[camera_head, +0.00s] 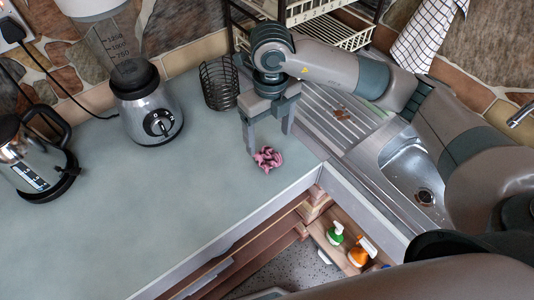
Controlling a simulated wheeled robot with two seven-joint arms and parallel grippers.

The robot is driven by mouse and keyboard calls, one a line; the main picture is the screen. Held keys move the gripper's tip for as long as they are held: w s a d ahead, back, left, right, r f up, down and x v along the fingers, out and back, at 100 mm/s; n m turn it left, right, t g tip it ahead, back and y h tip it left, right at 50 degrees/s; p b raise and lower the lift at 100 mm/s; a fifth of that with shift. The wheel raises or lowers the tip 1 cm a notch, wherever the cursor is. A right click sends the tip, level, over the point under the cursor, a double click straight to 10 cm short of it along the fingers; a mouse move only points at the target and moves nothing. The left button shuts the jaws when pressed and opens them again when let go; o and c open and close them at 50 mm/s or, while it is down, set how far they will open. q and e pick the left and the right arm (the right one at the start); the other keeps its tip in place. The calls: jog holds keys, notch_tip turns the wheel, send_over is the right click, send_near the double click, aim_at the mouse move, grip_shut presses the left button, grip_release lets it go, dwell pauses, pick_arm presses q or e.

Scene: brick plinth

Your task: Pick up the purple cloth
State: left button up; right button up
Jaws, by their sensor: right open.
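The purple cloth (268,159) is a small crumpled pink-purple bundle on the grey-green countertop (150,220), near its front right corner. My right gripper (268,145) comes in from the right and points down above and just behind the cloth. Its two fingers are apart, one to the left of the cloth and one to the right and farther back. Nothing shows between the fingers. I cannot tell whether a fingertip touches the cloth. My left gripper is not in view.
A blender (148,108) and a kettle (35,155) stand at left. A black wire basket (219,84) is behind the gripper. A steel sink (415,165) and dish rack (335,35) lie right and behind. Bottles (357,254) stand on a lower shelf. The counter's middle is clear.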

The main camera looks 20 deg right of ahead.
aim_at(268, 156)
notch_tip(268, 156, down, 3)
jog(key=shift+s+f+p, duration=0.1)
jog(key=shift+f+p, duration=0.1)
jog(key=shift+p, duration=0.3)
jog(key=shift+f, duration=0.3)
jog(key=shift+f+p, duration=0.5)
jog(key=shift+p, duration=0.2)
jog(key=f, duration=0.1)
jog(key=f+p, duration=0.1)
jog(key=f, duration=0.1)
jog(key=shift+w+p, duration=0.25)
jog(key=shift+p, duration=0.15)
jog(key=shift+f, duration=0.6)
